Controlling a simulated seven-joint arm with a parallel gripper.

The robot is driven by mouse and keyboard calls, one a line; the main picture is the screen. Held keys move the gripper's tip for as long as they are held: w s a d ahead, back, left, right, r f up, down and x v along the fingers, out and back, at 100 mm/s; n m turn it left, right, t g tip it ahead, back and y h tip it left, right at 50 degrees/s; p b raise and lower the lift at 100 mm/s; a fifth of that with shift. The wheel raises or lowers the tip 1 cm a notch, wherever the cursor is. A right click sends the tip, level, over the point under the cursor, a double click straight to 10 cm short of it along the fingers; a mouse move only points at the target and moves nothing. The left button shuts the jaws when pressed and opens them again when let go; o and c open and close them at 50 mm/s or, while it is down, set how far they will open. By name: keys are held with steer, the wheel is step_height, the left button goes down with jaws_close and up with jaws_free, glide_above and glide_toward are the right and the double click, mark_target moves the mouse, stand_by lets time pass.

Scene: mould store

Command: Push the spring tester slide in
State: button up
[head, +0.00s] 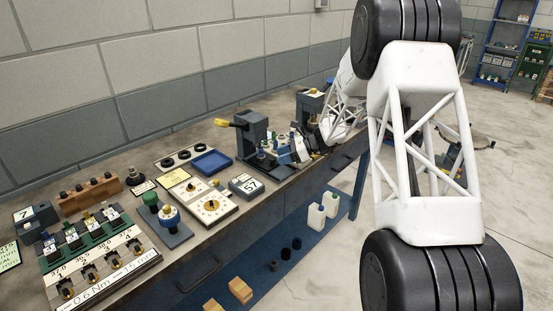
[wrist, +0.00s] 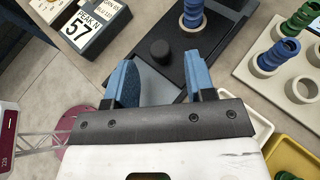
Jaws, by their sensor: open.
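The spring tester (head: 253,132) is a dark upright frame with a yellow-ended lever, standing on the bench left of my gripper (head: 300,148) in the head view. In the wrist view its dark base and slide (wrist: 215,45) lie ahead of the fingers. A black round knob (wrist: 160,51) stands up from it, and a blue spring (wrist: 193,14) stands beyond the knob. My gripper (wrist: 160,68) is open and empty. Its blue fingertips are either side of the knob's line, with the knob just past them in the picture; I cannot tell whether they touch.
A display box (wrist: 84,28) reading 57 lies left of the tester in the wrist view. A pale rack (wrist: 265,65) with blue and green springs stands to the right, and a yellow tray (wrist: 290,150) is at lower right. A blue tray (head: 211,163) sits on the bench.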

mark_target(264, 159)
steer(key=shift+x, duration=1.35)
steer(key=shift+c, duration=0.3)
jaws_close()
